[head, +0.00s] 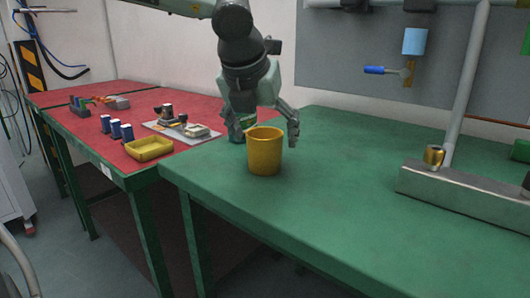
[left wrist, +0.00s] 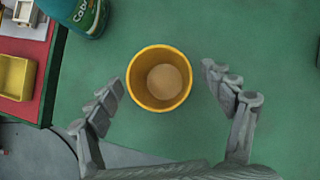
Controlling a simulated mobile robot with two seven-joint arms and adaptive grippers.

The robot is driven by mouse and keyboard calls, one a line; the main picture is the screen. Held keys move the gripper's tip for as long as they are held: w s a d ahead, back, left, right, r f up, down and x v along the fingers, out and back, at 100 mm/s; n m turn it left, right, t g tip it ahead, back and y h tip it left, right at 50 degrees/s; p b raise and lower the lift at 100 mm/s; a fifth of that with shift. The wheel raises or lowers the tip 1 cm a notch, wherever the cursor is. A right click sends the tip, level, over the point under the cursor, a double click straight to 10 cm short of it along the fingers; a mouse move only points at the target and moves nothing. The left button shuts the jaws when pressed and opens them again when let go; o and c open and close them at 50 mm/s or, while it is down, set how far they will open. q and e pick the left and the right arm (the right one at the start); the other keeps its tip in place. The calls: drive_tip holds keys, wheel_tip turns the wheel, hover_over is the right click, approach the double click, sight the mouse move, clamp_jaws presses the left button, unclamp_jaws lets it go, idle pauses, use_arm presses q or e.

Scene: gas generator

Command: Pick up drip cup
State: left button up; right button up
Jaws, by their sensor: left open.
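The drip cup (head: 265,152) is a yellow, open-topped cup standing upright on the green table (head: 350,190), near its left front edge. In the left wrist view the cup (left wrist: 159,104) shows from above, and its inside looks empty. My left gripper (head: 268,130) is above and behind the cup in the head view. In the left wrist view the fingers of the left gripper (left wrist: 165,82) are spread, one on each side of the cup, with a gap on both sides. The right gripper is not in view.
A green bottle (left wrist: 80,14) stands close behind the cup, partly hidden in the head view. A red table (head: 85,125) at left holds a yellow tray (head: 149,148) and small parts. A metal stand (head: 465,195) is at right. The green table between is clear.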

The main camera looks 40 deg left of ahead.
use_arm(q)
drive_tip(key=shift+w+a+f, duration=0.1)
drive_tip(key=shift+w+f, duration=0.25)
drive_tip(key=shift+f, duration=0.15)
drive_tip(key=c, duration=1.3)
drive_tip(key=shift+o, duration=0.2)
drive_tip(key=shift+r, duration=0.1)
